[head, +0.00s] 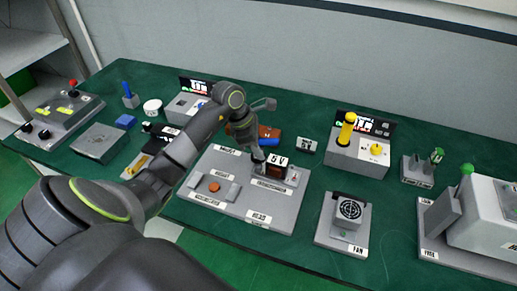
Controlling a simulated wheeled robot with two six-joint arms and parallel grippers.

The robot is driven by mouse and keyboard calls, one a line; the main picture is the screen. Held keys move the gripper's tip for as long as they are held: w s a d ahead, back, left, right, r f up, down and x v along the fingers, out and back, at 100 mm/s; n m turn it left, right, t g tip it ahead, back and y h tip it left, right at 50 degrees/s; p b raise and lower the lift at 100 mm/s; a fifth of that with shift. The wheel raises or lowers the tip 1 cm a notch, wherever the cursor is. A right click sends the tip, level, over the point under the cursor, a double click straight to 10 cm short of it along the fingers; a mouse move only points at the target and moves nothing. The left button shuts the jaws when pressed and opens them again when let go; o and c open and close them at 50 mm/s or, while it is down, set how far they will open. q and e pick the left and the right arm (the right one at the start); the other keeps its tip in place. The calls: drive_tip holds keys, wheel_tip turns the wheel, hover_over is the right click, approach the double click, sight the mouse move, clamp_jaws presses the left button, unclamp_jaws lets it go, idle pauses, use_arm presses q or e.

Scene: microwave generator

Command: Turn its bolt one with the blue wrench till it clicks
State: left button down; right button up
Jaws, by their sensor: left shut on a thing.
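My left gripper (258,158) is at the grey board (234,206) in the middle of the table, pointing down. It is shut on a small dark brown block (272,172) with a white voltage label, at the board's upper right. The block is upright; I cannot tell if it touches the board. A blue upright handle (126,89) stands in a small grey holder at the back left; I cannot tell whether it is the blue wrench. I cannot make out a bolt marked one. My right gripper is not in view.
A grey fan unit (345,218) stands right of the board. Behind it is a grey box with a yellow post (347,129). A large grey machine (485,220) fills the right end. A control panel (61,111) and a grey plate (100,142) are at the left.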

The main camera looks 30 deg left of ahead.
use_arm(q)
drive_tip(key=shift+f+m+g+h+b, duration=0.15)
drive_tip(key=shift+m+g+b, duration=0.15)
drive_tip(key=shift+m+b, duration=0.75)
drive_tip(key=shift+m+g+h+b, duration=0.25)
drive_tip(key=shift+m+b, duration=0.4)
drive_tip(key=shift+b, duration=1.1)
drive_tip(key=shift+m, duration=0.3)
drive_tip(key=shift+m+g+b, duration=0.35)
drive_tip(key=shift+m+b, duration=0.15)
drive_tip(key=shift+b, duration=0.5)
drive_tip(key=shift+r+m+p, duration=0.3)
drive_tip(key=shift+p, duration=0.1)
drive_tip(key=shift+m, duration=0.3)
drive_tip(key=shift+m+g+p, duration=0.6)
drive_tip(key=shift+m+p, duration=0.4)
drive_tip(key=shift+p, duration=1.3)
drive_tip(key=shift+f, duration=0.2)
